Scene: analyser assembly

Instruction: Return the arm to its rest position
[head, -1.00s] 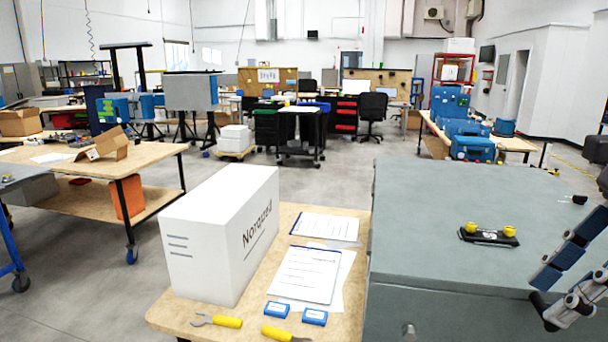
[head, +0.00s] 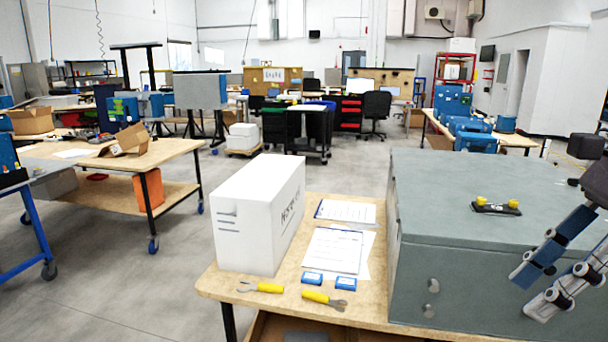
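My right gripper (head: 530,294) is at the right edge, in front of and above the grey cabinet (head: 434,205). Its two fingers point down and left with a gap between their tips, and nothing is between them. A small black part with two yellow knobs (head: 496,207) lies on the cabinet top, apart from the gripper and up and left of it. My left gripper is not in view.
Most of the cabinet top is bare. Open floor (head: 330,174) lies behind.

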